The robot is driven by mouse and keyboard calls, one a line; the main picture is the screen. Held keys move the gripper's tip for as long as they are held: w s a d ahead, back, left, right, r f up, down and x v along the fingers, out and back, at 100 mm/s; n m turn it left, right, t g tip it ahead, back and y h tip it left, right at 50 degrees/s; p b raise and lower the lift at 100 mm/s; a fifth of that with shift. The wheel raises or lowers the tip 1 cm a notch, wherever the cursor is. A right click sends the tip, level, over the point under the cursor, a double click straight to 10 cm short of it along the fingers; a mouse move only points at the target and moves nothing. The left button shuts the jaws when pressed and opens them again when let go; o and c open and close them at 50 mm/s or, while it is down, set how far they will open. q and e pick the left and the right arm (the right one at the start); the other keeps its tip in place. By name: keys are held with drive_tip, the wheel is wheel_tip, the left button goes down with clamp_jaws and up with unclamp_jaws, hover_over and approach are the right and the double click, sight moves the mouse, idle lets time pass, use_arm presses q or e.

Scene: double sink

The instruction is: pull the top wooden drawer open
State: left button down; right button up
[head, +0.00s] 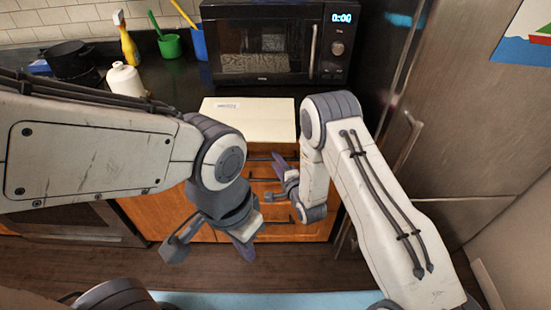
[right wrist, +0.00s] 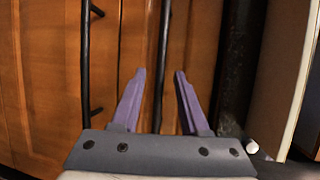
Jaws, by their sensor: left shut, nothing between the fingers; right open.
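The wooden drawers (head: 265,170) stand in a stack below the counter, partly hidden by my arms in the head view. The top drawer (right wrist: 202,50) shows in the right wrist view, turned on its side, with a dark bar handle (right wrist: 163,40). My right gripper (head: 277,181) is open in front of the upper drawers. In the right wrist view its two purple fingers (right wrist: 160,72) stand either side of that handle, which passes between them; contact cannot be told. The drawer looks closed. My left gripper (head: 210,245) is shut and empty, low in front of the cabinet.
A cream box (head: 245,115) sits on the counter edge above the drawers. A black microwave (head: 275,45) stands behind it. A steel fridge (head: 465,110) is close on the right. A lower drawer handle (right wrist: 86,60) lies left in the wrist view. The floor (head: 180,275) in front is clear.

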drive_tip(key=shift+x, duration=1.1)
clamp_jaws()
idle(0.6)
